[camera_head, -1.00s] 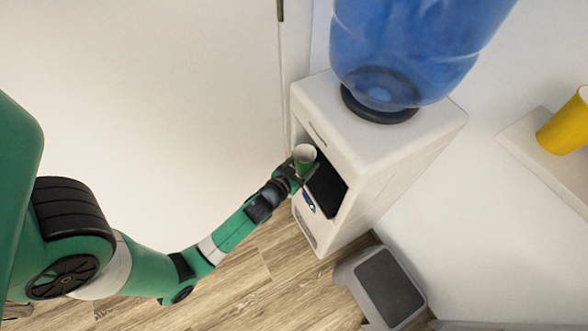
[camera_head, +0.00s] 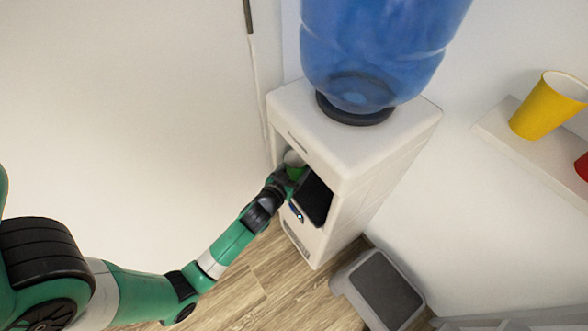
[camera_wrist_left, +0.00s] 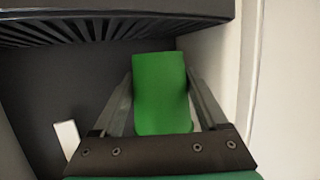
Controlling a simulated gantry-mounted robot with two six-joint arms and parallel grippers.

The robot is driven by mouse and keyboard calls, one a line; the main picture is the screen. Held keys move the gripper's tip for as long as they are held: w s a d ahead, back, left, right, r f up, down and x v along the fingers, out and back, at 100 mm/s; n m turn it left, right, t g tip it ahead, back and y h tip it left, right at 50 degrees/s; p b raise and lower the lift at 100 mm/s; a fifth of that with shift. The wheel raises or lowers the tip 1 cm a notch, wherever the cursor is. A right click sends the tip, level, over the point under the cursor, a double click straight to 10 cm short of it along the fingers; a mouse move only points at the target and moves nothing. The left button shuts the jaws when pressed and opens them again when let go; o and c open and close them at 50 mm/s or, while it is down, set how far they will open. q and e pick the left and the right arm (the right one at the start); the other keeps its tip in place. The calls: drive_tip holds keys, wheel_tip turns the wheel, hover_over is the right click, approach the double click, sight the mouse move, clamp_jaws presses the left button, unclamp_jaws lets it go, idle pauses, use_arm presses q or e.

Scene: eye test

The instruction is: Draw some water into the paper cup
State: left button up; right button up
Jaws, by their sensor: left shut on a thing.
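The green paper cup (camera_head: 294,170) with a pale inside is at the mouth of the recess of the white water dispenser (camera_head: 370,165). My left gripper (camera_head: 296,176) is shut on the cup. In the left wrist view the cup (camera_wrist_left: 160,92) is between the two fingers (camera_wrist_left: 163,98), inside the dark recess. The slatted panel (camera_wrist_left: 100,28) of the recess runs across the top of that view. Whether there is water in the cup cannot be made out. My right gripper is not in view.
A blue water bottle (camera_head: 375,45) stands on the dispenser. A grey pedal bin (camera_head: 382,288) is on the wood floor beside it. A yellow cup (camera_head: 543,108) stands on a wall shelf (camera_head: 497,130) at right, with part of a red object (camera_head: 583,167).

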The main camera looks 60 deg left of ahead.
use_arm(q)
drive_tip(key=shift+w+a+b, duration=0.15)
drive_tip(key=shift+w+b, duration=0.2)
drive_tip(key=shift+w, duration=0.45)
idle(1.4)
drive_tip(key=shift+s+r+p, duration=0.1)
drive_tip(key=shift+s+p, duration=0.2)
drive_tip(key=shift+s, duration=0.1)
drive_tip(key=shift+s+d+p, duration=0.25)
drive_tip(key=shift+s+p, duration=0.15)
drive_tip(key=shift+s, duration=0.65)
drive_tip(key=shift+s+d+p, duration=0.2)
drive_tip(key=shift+s+p, duration=0.15)
drive_tip(key=shift+s, duration=0.7)
drive_tip(key=s+p, duration=0.2)
drive_tip(key=s, duration=0.1)
drive_tip(key=s+d+p, duration=0.1)
drive_tip(key=s+p, duration=0.4)
drive_tip(key=s, duration=0.2)
drive_tip(key=shift+d+p, duration=0.35)
